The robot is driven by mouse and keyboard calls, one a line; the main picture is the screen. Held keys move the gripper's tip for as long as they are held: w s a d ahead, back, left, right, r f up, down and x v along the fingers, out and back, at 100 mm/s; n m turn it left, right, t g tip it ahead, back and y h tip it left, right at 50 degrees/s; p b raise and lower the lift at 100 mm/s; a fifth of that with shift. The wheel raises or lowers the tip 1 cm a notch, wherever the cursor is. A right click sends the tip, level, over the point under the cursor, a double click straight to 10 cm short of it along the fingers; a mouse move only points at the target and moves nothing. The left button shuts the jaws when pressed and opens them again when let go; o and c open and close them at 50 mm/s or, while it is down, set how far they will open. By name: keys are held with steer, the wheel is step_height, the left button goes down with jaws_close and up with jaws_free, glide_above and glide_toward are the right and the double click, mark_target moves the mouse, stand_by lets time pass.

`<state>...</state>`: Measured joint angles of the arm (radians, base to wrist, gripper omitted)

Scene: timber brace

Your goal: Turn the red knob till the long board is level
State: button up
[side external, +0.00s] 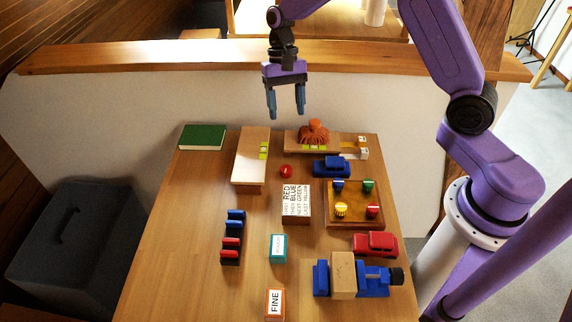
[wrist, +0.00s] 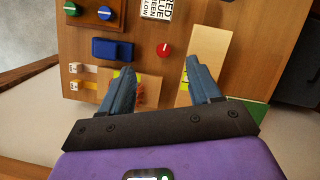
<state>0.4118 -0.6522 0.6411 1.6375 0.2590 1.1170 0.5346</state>
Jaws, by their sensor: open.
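A red knob (side external: 286,171) with a white mark on its top stands on the table; it also shows in the wrist view (wrist: 163,49). Left of it in the side view is a pale board (side external: 250,165) with yellow-green patches on its right edge; it also shows in the wrist view (wrist: 207,55). Whether this board is level is hard to tell. A second board (side external: 293,143) lies behind, under an orange ribbed thing (side external: 314,131). My gripper (side external: 286,116) is open and empty, above the table's far end, behind and above the red knob; its fingers also show in the wrist view (wrist: 160,67).
A wooden box (side external: 355,220) carries blue, green, yellow and red knobs. A blue toy car (side external: 332,167) is right of the lone red knob. A text block (side external: 296,203), red car (side external: 376,244), blue vise (side external: 321,278) and green book (side external: 202,137) also stand on the table (side external: 185,230).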

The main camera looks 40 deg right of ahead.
steer(key=w+d+f+m, duration=0.3)
steer(key=w, duration=0.1)
glide_toward(286, 169)
steer(key=shift+y, duration=0.4)
steer(key=x, duration=0.8)
steer(key=shift+s+d+f, duration=0.1)
steer(key=shift+d+f, duration=0.2)
steer(key=shift+f, duration=0.2)
steer(key=c, duration=1.1)
steer(key=shift+o, duration=0.2)
